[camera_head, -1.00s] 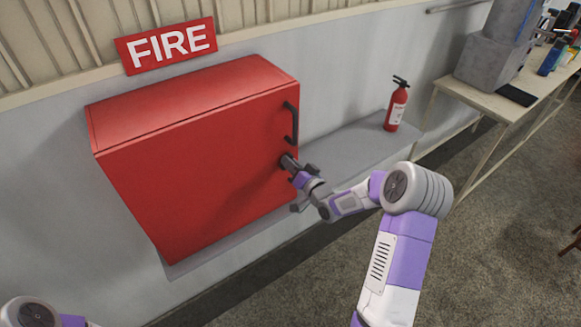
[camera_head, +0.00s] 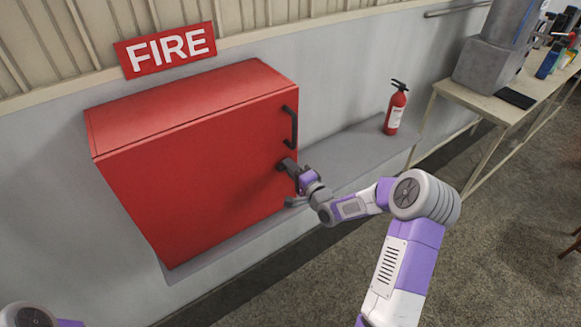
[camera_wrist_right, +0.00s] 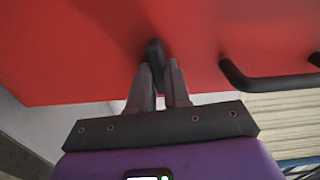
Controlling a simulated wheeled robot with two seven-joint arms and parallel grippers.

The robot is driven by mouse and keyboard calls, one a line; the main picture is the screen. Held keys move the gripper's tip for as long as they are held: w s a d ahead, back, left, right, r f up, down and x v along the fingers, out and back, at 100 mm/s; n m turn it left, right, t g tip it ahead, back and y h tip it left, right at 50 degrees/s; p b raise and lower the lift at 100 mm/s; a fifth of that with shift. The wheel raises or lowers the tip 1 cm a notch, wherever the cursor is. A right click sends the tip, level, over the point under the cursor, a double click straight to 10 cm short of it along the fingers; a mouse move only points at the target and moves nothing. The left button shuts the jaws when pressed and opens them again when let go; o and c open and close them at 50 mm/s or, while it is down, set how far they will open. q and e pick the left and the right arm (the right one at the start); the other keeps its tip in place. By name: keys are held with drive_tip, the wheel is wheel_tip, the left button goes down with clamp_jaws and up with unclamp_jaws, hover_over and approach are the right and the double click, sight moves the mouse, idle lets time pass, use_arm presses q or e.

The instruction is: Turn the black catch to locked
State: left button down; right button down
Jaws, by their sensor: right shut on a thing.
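The red fire cabinet (camera_head: 200,170) hangs on the wall with its door closed, below a FIRE sign. The black catch (camera_wrist_right: 154,52) is on the cabinet door, near the edge of the red front in the right wrist view. My right gripper (camera_head: 285,165) is at the door's right side, below the black handle (camera_head: 290,126). In the right wrist view its fingers (camera_wrist_right: 160,80) are on either side of the catch, shut on it. The fingers hide part of the catch, and its turned position is hard to tell. My left gripper is out of view; only a bit of my left arm shows.
The black handle also shows in the right wrist view (camera_wrist_right: 265,82), right of the fingers. A red fire extinguisher (camera_head: 395,108) stands on the grey ledge (camera_head: 350,148) right of the cabinet. A table (camera_head: 490,98) with grey boxes is at the far right. The floor is open.

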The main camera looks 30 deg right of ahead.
drive_tip(key=shift+m, duration=0.6)
drive_tip(key=c, duration=1.1)
unclamp_jaws()
drive_tip(key=s, duration=0.7)
drive_tip(key=shift+s+d, duration=0.3)
